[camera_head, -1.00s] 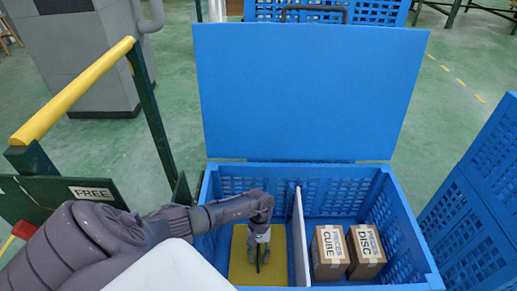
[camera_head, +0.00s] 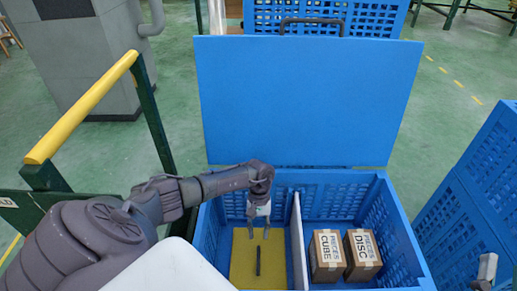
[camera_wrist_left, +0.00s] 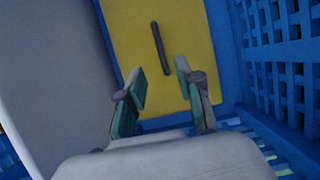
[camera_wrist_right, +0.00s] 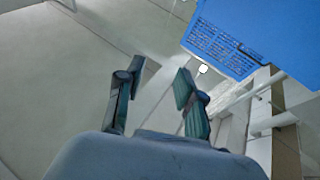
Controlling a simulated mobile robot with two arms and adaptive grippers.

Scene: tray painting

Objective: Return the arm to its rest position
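My left gripper (camera_head: 259,227) is open and empty above the left compartment of the blue crate (camera_head: 408,262). In the left wrist view its fingers (camera_wrist_left: 163,90) stand apart with nothing between them. A dark stick-like piece (camera_head: 258,261) lies on the yellow surface (camera_head: 240,272) below the gripper; the piece also shows in the left wrist view (camera_wrist_left: 161,48), beyond the fingertips. My right gripper (camera_wrist_right: 158,83) is open and empty in the right wrist view, over pale floor. Part of my right arm (camera_head: 488,268) shows at the lower right of the head view.
A divider (camera_head: 299,240) splits the crate. Two cardboard boxes, CUBE (camera_head: 327,256) and DISC (camera_head: 362,254), stand in the right compartment. The blue lid (camera_head: 305,100) stands open behind. A yellow-topped railing (camera_head: 85,105) is on the left, and blue crates (camera_head: 470,200) stand right.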

